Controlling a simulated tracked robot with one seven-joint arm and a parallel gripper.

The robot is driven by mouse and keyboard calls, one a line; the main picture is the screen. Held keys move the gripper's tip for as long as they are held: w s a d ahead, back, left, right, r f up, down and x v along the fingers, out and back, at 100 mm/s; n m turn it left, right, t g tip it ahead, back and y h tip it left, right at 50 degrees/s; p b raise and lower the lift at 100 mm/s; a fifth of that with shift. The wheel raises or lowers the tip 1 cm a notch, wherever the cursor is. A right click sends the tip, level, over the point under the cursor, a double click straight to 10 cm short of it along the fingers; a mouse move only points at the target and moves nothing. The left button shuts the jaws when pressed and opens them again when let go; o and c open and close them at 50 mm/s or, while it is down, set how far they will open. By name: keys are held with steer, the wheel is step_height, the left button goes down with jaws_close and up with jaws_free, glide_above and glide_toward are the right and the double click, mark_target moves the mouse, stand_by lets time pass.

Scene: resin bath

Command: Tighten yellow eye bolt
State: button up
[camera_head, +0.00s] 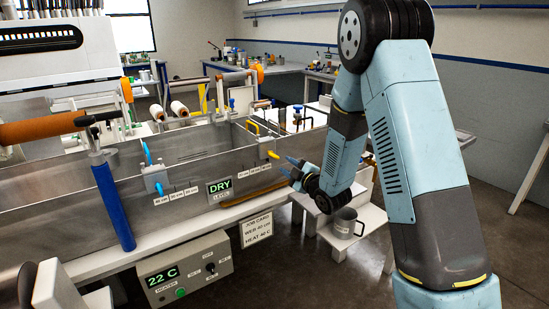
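A small yellow piece (272,154), which looks like the yellow eye bolt, sits at a pale bracket (265,145) on the front wall of the steel bath (205,180). My gripper (285,166) is just right of and a little below it in the picture, with its fingers pointing left towards the bath wall. The fingers look spread, with nothing visible between them. I see no contact with the yellow piece, but depth is hard to judge. Its eye and thread are too small to make out.
A second bracket (155,179) with blue pieces is on the same wall, further left. The level display (220,186) reads DRY; the heater box (185,270) reads 22 C. A metal mug (345,223) stands on a low white stand below my gripper. A blue post (113,205) rises at left.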

mark_target(278, 158)
steer(key=x, duration=0.9)
steer(key=shift+c, duration=0.3)
jaws_close()
